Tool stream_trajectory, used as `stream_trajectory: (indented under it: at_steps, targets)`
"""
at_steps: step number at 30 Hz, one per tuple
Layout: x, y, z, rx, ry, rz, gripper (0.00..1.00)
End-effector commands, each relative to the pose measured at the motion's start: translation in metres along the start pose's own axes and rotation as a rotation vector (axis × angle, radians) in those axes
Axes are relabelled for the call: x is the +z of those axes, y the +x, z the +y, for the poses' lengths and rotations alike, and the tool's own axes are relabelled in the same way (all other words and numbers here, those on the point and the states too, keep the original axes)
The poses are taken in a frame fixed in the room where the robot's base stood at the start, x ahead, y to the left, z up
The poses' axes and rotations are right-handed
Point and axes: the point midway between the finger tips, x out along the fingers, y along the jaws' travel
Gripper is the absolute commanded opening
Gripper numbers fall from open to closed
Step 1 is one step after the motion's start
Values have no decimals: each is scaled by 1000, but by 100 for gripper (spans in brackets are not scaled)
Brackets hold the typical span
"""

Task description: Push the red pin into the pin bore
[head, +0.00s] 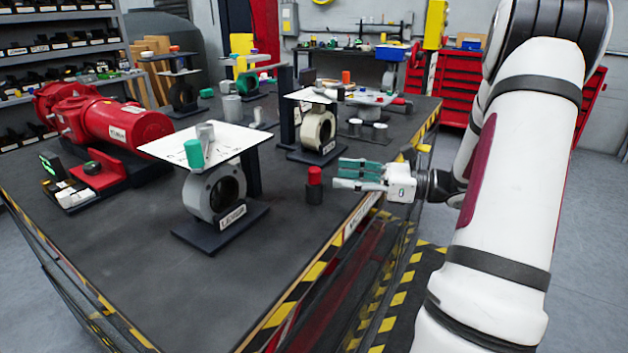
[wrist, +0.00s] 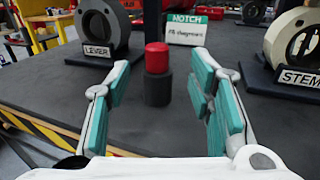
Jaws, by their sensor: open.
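The red pin (head: 315,176) stands upright in a dark round holder (head: 314,194) near the table's right edge. In the wrist view the red pin (wrist: 157,57) and its dark holder (wrist: 157,90) stand straight ahead, between the lines of my two fingers. My gripper (head: 339,175) is open and empty, level and pointing at the pin from the right in the head view. The fingers appear short of the pin, not around it. I cannot pick out the pin bore for certain.
A grey ring valve marked LEVER (head: 213,190) stands left of the pin under a white plate (head: 212,146). A cream ring valve marked STEM (head: 319,130) stands behind. A red actuator (head: 118,126) lies far left. The front table surface (head: 120,250) is clear.

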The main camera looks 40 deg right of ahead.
Motion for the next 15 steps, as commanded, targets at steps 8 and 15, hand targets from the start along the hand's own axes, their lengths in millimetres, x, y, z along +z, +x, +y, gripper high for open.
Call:
stream_trajectory:
  at_steps: [8, 15]
  targets:
    - [0, 22, 0, 1, -1, 2, 48]
    - [0, 46, 3, 3, -2, 1, 48]
